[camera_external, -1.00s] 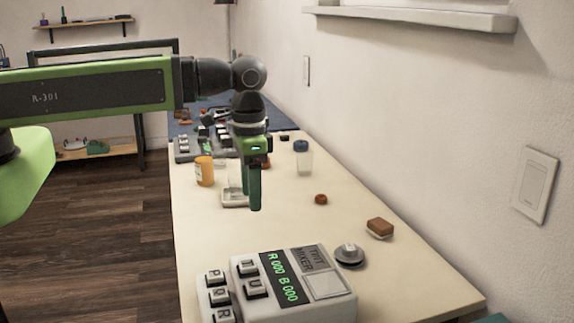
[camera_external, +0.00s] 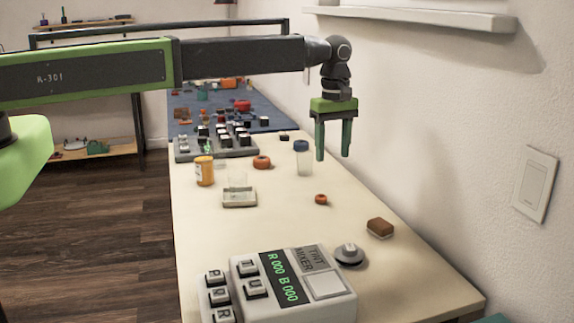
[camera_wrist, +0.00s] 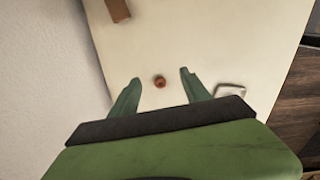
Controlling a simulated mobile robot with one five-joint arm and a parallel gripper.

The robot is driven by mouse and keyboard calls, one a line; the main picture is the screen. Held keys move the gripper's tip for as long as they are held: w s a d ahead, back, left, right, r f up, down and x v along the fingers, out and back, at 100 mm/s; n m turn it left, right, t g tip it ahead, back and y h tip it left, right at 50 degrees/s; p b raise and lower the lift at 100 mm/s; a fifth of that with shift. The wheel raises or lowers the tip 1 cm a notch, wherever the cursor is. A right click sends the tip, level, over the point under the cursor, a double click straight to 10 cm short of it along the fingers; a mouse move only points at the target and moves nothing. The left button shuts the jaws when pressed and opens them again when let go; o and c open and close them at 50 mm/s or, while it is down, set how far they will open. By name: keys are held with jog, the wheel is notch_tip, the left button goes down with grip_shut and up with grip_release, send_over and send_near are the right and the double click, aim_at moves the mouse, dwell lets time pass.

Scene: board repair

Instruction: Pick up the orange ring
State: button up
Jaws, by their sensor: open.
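A small orange-red ring (camera_external: 321,199) lies on the cream tabletop, right of centre in the external view. In the wrist view it shows as a small round orange-brown piece (camera_wrist: 160,81) between my two fingertips in the picture. A larger orange ring-like piece (camera_external: 261,162) lies farther back, near the grey keypad. My gripper (camera_external: 333,158) has green fingers pointing down and spread apart. It is open and empty, held in the air well above the table, and touches neither orange piece.
A blue-capped bottle (camera_external: 303,160), an orange jar (camera_external: 204,171) and a small tray (camera_external: 239,204) stand behind. The wall is close on the right.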

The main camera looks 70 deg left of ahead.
jog(key=w+a+r, duration=0.1)
jog(key=w+a, duration=0.2)
jog(key=a, duration=0.1)
jog(key=n+b, duration=0.1)
jog(key=b, duration=1.1)
send_over(322, 203)
jog(key=w+a, duration=0.1)
jog(key=a, duration=0.1)
jog(key=f, duration=1.1)
jog(key=shift+d+f, duration=0.25)
jog(key=shift+f, duration=0.15)
jog(key=f+b, duration=0.4)
jog(key=f, duration=0.1)
jog(key=shift+s+d+f+b, duration=0.15)
jog(key=shift+s+b, duration=0.15)
jog(key=shift+b, duration=0.1)
jog(key=shift+r, duration=0.2)
grip_shut()
